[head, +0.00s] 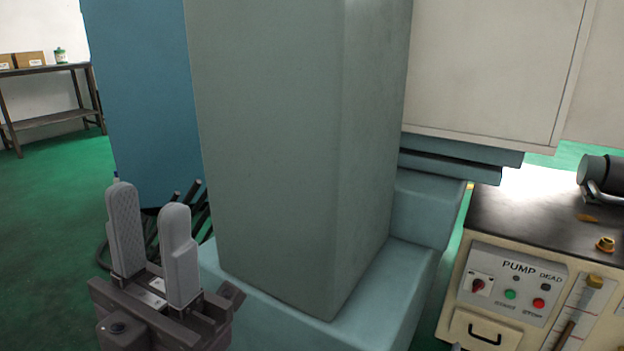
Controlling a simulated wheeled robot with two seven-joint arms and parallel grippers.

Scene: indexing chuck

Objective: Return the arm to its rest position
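My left gripper (149,203) shows at the lower left of the head view, its two grey ridged fingers pointing up. The fingers are apart with nothing between them. It is in front of the machine, to the left of the large grey-green column (290,150), and looks clear of it.
The column stands on a pale teal base (385,290). A blue panel (145,100) and dark bars or hoses are behind my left gripper. A pump cabinet (515,295) with buttons stands at the right. Open green floor (50,200) and a shelf (45,120) are at the left.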

